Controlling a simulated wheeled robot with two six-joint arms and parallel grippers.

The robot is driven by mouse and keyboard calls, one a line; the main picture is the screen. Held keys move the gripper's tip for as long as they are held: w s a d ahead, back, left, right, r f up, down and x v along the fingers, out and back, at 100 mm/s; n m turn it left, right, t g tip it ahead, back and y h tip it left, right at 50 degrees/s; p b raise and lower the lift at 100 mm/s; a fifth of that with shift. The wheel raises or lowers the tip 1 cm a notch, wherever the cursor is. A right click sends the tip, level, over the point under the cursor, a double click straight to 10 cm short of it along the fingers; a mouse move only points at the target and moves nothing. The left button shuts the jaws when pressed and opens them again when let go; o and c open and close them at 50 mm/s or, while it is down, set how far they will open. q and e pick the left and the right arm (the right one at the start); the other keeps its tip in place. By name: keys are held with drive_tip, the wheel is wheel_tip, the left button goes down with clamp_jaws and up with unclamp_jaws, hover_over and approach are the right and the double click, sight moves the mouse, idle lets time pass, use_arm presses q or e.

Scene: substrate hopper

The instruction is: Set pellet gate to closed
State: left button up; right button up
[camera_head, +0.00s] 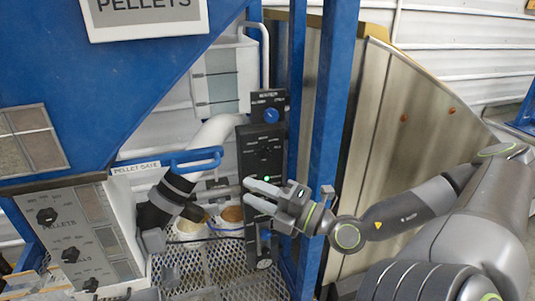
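The label "PELLET GATE" (136,167) is on the white-topped panel at the left. Beside it a blue bar handle (196,156) sticks out to the right, below the blue hopper. My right gripper (248,194) comes in from the right, its two grey fingers pointing left with a gap between them. It is below and to the right of the blue handle, in front of the black control panel, and appears apart from the handle. I see nothing held in it. The gate's inner position is hidden.

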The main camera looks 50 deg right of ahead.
drive_tip(key=shift+v, duration=1.15)
drive_tip(key=shift+s, duration=0.1)
